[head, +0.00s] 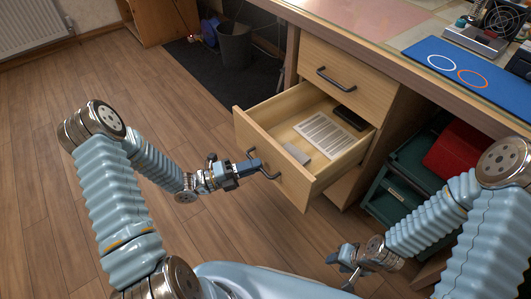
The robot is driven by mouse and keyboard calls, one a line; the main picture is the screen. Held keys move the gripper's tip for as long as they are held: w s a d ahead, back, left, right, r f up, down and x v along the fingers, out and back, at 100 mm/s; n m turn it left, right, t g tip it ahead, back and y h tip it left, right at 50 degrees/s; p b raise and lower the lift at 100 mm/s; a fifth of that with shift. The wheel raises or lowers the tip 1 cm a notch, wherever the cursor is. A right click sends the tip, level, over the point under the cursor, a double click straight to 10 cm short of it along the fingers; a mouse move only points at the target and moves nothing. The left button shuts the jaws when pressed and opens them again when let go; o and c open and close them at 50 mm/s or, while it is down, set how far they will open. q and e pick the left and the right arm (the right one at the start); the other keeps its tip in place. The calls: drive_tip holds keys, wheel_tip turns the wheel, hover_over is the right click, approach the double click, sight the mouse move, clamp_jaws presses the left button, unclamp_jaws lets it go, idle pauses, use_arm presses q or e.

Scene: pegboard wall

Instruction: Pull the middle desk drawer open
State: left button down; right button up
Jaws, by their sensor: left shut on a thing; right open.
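The middle desk drawer (278,164) stands well out from the desk, with its inside showing. A paper sheet with printed lines, a dark flat object and a small grey block lie in it. My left gripper (256,165) is shut on the drawer's dark handle (268,175) at the front panel. My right gripper (343,265) is open and empty, low at the right, apart from the drawer.
A shut upper drawer (340,80) with a dark handle is above the open one. A green cabinet (398,190) with a red box (458,150) stands right of the drawers. A bin (235,45) is at the back. The wooden floor at left is clear.

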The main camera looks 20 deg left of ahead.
use_arm(q)
drive_tip(key=shift+s+a, duration=0.45)
drive_tip(key=shift+s, duration=0.2)
drive_tip(key=c, duration=1.2)
unclamp_jaws()
drive_tip(key=shift+a, duration=0.1)
drive_tip(key=v, duration=1.3)
drive_tip(key=shift+a, duration=0.3)
drive_tip(key=shift+s, duration=0.15)
